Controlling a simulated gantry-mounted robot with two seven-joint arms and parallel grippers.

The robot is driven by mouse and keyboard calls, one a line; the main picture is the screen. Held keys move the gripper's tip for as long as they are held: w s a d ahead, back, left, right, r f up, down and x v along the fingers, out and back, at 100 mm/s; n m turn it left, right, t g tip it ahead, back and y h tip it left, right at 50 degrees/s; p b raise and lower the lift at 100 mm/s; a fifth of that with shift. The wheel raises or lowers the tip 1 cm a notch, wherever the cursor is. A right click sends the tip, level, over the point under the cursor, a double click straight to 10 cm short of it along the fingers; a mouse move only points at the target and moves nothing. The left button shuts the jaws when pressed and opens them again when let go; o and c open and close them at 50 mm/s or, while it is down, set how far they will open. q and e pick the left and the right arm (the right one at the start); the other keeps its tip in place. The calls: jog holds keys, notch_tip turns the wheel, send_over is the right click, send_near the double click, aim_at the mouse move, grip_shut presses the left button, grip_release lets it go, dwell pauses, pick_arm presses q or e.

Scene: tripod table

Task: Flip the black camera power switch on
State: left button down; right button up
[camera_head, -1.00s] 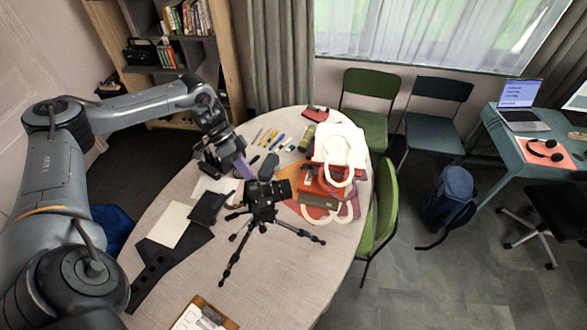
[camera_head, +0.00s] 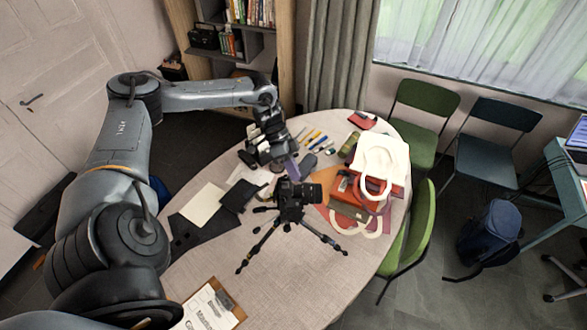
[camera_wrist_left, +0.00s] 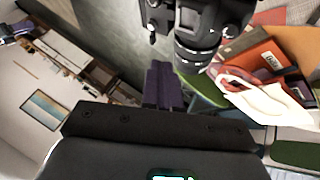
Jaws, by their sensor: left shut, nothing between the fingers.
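The black camera (camera_head: 289,193) stands on a black tripod (camera_head: 292,214) on the round table (camera_head: 262,275), its lens pointing right. It also shows at the top of the left wrist view (camera_wrist_left: 197,24), partly cut off by the frame. I cannot make out the power switch in either view. My left gripper (camera_head: 295,174) is shut and empty, its purple fingers close behind and above the camera body. In the left wrist view the fingers (camera_wrist_left: 163,85) are together, just below the camera and left of its lens; I cannot tell whether they touch it. My right gripper is not in view.
A white-handled bag (camera_head: 380,157) and red boxes (camera_head: 350,207) lie right of the tripod. Pens (camera_head: 314,137) lie behind it. A dark pouch (camera_head: 240,195) and paper (camera_head: 203,204) lie left, a clipboard (camera_head: 212,305) in front. Table right of the clipboard is clear.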

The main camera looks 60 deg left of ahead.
aim_at(304, 204)
pick_arm(q)
jog(key=p+x, duration=0.1)
jog(key=x, duration=0.5)
jog(key=shift+w+d+f+p, duration=0.1)
jog(key=shift+d+f+p, duration=0.3)
jog(key=shift+f, duration=0.15)
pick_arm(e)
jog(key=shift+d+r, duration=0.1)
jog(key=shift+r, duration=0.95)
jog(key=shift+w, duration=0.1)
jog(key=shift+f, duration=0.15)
pick_arm(q)
jog(key=shift+m+b, duration=0.3)
jog(key=shift+b, duration=0.05)
jog(key=shift+w+d, duration=0.1)
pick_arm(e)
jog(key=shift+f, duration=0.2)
pick_arm(q)
jog(key=shift+g, duration=0.3)
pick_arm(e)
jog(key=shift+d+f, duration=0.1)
